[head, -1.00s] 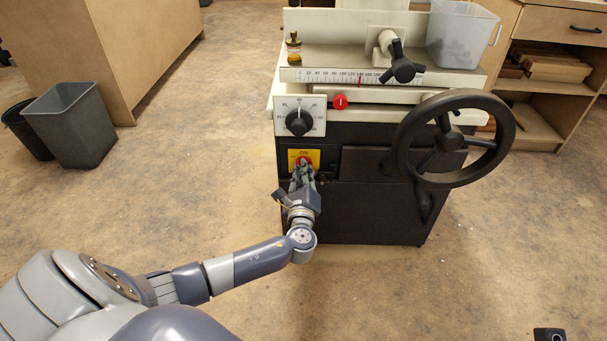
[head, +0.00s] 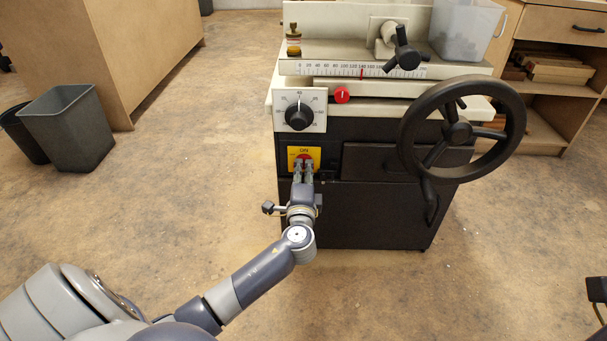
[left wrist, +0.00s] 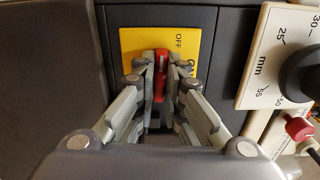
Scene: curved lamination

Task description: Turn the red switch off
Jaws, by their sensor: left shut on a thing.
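The red switch (left wrist: 160,72) sits on a yellow plate (left wrist: 185,42) on the front of the dark machine cabinet. In the head view the switch (head: 303,158) shows just under the word ON. In the left wrist view the word OFF is readable, turned sideways. My left gripper (head: 303,170) reaches it from below, and its fingers (left wrist: 161,75) are shut on the red switch, one on each side. The fingers hide part of the switch, so its exact position is hard to tell. A dark part at the right edge of the head view may belong to my right arm.
Above the plate is a black dial (head: 299,116); a red knob (head: 342,95) is right of it. A large black handwheel (head: 515,130) juts out at the right. Grey bins (head: 70,130) stand at the far left. The floor in front is clear.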

